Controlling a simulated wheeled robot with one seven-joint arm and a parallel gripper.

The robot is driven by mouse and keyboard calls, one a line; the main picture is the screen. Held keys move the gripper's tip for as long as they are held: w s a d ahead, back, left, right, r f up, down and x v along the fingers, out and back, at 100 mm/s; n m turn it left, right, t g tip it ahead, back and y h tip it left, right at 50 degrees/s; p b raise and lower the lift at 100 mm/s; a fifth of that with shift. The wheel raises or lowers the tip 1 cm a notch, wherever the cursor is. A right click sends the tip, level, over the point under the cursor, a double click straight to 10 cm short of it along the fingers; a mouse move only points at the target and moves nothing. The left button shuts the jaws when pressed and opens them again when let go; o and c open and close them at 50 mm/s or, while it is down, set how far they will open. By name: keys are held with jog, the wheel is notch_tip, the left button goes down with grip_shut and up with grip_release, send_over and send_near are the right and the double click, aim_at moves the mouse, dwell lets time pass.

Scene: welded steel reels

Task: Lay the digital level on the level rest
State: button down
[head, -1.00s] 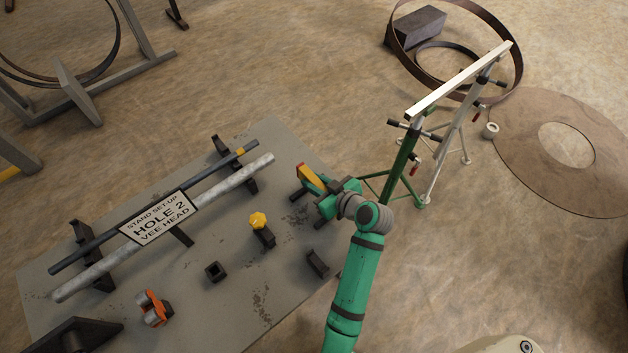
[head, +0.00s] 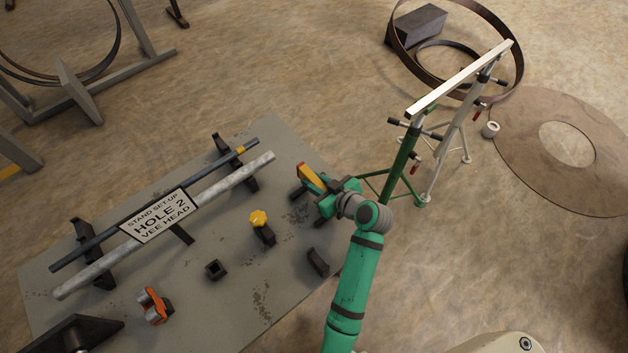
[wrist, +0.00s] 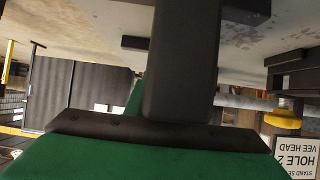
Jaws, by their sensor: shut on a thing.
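My gripper (head: 328,190) is over the right end of the grey table, shut on a small yellow and red bar. This bar, which I take for the digital level (head: 308,175), sticks out up and left from the jaws. In the wrist view a dark finger (wrist: 182,60) fills the middle, and the level cannot be made out. Dark short blocks (head: 297,194) show beside and below the gripper; they may be the level rest, but I cannot tell for sure. My gripper hides part of this spot. Whether the level touches anything is unclear.
The table (head: 240,320) also carries a yellow knob (head: 258,218), a dark bracket (head: 318,262), a square socket (head: 214,269), an orange clamp (head: 152,306) and a sign (head: 160,215) before two long bars. Stands with a pale beam (head: 460,80) are right of the table.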

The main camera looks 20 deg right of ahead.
jog(key=shift+f, duration=0.65)
dwell(0.7)
jog(key=c, duration=1.4)
grip_release()
jog(key=shift+c, duration=0.2)
jog(key=o, duration=1.4)
jog(key=shift+o, duration=0.2)
